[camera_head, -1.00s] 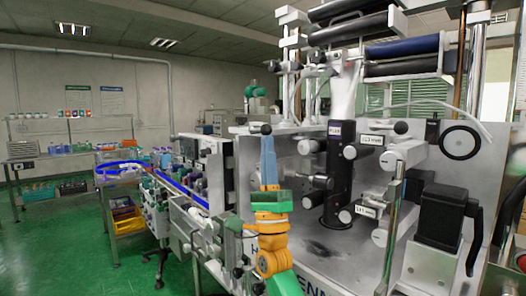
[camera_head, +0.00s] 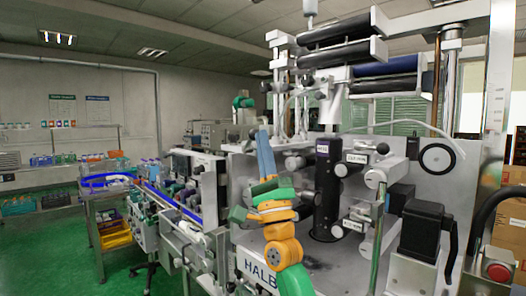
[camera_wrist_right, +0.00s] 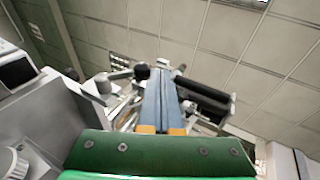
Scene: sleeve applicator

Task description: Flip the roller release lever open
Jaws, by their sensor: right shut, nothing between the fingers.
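My right gripper (camera_head: 263,134) comes up from the bottom centre on an orange and green arm. Its blue fingers are together, with nothing between them, and point up in front of the white machine. They also show in the wrist view (camera_wrist_right: 164,80), pointing away toward the machine's upper parts. A black knob (camera_wrist_right: 142,72) shows just left of the fingertips there; contact cannot be told. Another black-ended handle (camera_head: 382,148) is at the upper right of the machine's front panel. I cannot tell for sure which one is the roller release lever. My left gripper is not in view.
Dark rollers (camera_head: 345,30) hang above. A black box (camera_head: 424,228) and a red button (camera_head: 499,271) are at the right.

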